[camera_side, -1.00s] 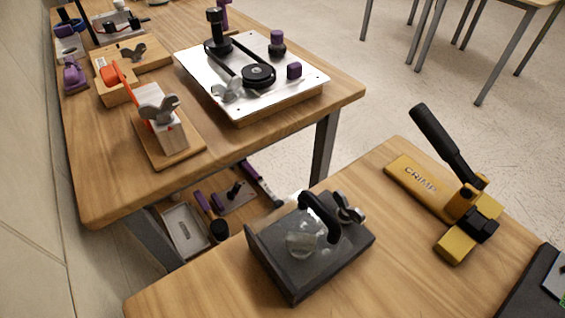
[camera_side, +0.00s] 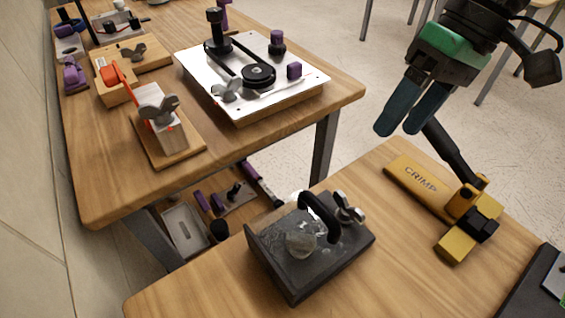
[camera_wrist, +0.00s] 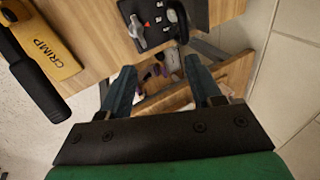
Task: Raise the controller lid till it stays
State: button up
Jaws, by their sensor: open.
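I cannot clearly identify the controller or its lid. A dark, flat unit (camera_side: 540,285) with a lighter panel and a small green mark is cut off at the lower right edge of the side view; whether it is the controller, I cannot tell. My gripper (camera_side: 397,130) hangs above the near bench beside the crimp tool, its blue-grey fingers apart and empty. In the wrist view its fingers (camera_wrist: 160,67) are also apart with nothing between them.
The yellow crimp tool (camera_side: 412,185) has a raised black lever. A dark box (camera_side: 290,270) with a black handle and wing nut stands left of it; the wrist view shows it too (camera_wrist: 152,28). A belt-and-pulley plate (camera_side: 290,85) lies on the far bench. Bare wood (camera_side: 385,285) separates box and crimp tool.

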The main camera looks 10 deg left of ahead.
aim_at(322, 205)
jog(key=shift+n+g, duration=0.6)
jog(key=shift+g, duration=0.1)
jog(key=a+x, duration=0.1)
jog(key=x, duration=0.7)
jog(key=a+r+x, duration=0.1)
jog(key=x, duration=0.3)
jog(key=shift+s+a, duration=0.35)
jog(key=shift+s, duration=0.05)
jog(key=shift+r, duration=0.15)
grip_shut()
